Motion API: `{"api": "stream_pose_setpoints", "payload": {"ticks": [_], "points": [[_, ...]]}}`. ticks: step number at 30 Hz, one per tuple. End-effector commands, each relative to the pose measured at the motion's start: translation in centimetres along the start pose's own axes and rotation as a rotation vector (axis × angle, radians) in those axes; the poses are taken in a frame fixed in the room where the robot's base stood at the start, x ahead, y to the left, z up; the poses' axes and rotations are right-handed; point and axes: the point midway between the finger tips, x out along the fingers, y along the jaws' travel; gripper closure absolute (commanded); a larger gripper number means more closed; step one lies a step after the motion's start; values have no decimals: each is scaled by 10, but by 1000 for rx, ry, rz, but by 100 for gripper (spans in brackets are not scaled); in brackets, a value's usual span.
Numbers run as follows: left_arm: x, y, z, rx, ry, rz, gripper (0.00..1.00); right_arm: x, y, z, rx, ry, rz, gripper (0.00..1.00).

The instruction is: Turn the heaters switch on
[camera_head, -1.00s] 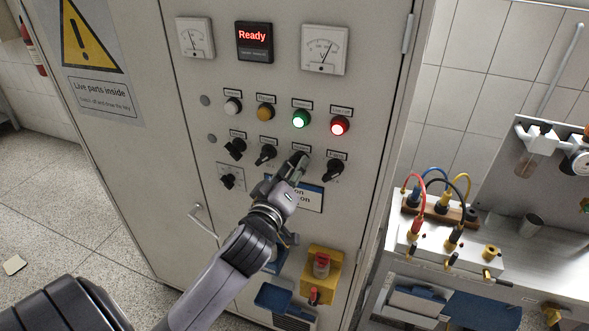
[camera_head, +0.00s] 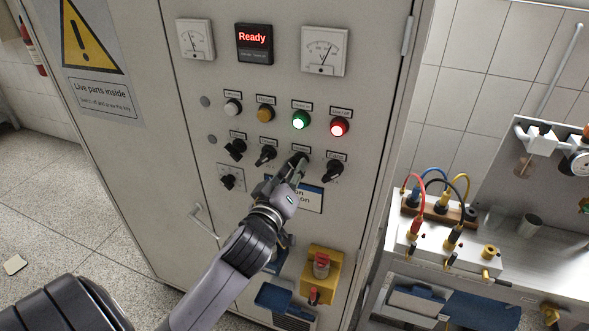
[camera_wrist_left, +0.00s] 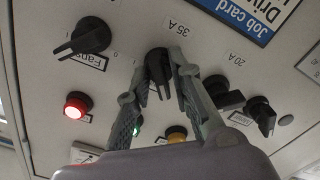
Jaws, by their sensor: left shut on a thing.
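A row of black rotary switches sits on the grey cabinet panel (camera_head: 240,60), under a row of lamps. My left gripper (camera_head: 298,164) is at the third switch of this row, below the lit green lamp (camera_head: 300,119). In the left wrist view, which is upside down, my left gripper (camera_wrist_left: 172,66) is shut with its fingers on either side of this black switch knob (camera_wrist_left: 157,66). The knob's pointer is toward the lamps, slightly tilted. The label of this switch is too small or hidden to read. My right gripper is not in view.
The fans switch (camera_head: 332,170) stands close on the right, and another switch (camera_head: 265,155) close on the left. A yellow emergency-stop box (camera_head: 337,262) is lower down. A bench with coloured leads (camera_head: 440,190) stands at right. The display reads Ready (camera_head: 254,36).

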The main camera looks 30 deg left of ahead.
Motion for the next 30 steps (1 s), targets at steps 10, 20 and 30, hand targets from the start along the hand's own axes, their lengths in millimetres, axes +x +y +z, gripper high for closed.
{"api": "stream_pose_setpoints", "payload": {"ticks": [10,20,30], "points": [[0,0,-1,294,-2,-3,100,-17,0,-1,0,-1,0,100],[0,0,-2,609,-2,-3,100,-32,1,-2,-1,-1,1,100],[0,0,-2,932,-3,-3,100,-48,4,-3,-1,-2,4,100]]}}
